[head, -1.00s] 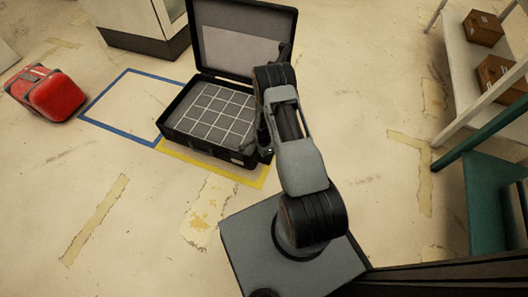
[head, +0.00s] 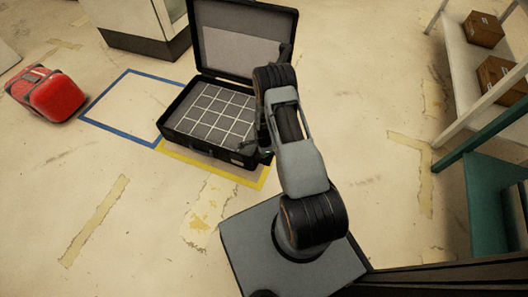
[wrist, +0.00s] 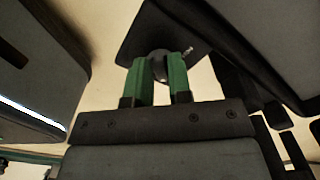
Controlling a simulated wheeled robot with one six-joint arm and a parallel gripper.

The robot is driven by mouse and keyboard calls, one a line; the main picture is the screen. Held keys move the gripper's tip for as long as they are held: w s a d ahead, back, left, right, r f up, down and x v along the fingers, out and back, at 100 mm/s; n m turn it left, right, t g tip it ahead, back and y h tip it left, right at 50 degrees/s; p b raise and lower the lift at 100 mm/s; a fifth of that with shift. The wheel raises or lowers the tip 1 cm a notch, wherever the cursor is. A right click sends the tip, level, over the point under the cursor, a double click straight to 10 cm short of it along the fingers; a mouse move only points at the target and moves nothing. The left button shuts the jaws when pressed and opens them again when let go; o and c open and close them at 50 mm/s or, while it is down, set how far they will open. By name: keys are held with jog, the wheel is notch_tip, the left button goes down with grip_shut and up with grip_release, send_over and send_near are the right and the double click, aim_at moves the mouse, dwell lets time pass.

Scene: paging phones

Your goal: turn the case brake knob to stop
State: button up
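The black case (head: 172,137) stands open on the floor, its lid up at the back and a pale grid inside. My arm covers its right side in the head view, so my gripper's fingers and the knob are hidden there. In the wrist view my gripper (wrist: 160,66) has two green fingers, partly closed, with a narrow gap between them. A round dark grey knob (wrist: 159,57) fills that gap, in front of a dark plate. The fingertips appear to touch its two sides. A small pale tip shows just beyond the right finger. The knob's markings are not readable.
Yellow tape (head: 225,178) edges the case's front, and a blue tape outline (head: 105,92) lies left of it. A red suitcase (head: 54,96) lies farther left. A shelf with brown boxes (head: 484,28) and a teal structure (head: 488,190) stand right. Floor in front is clear.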

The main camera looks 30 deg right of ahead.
jog(key=o, duration=0.3)
notch_tip(320, 180, up, 14)
jog(key=p, duration=0.5)
jog(key=shift+f, duration=0.1)
dwell(0.5)
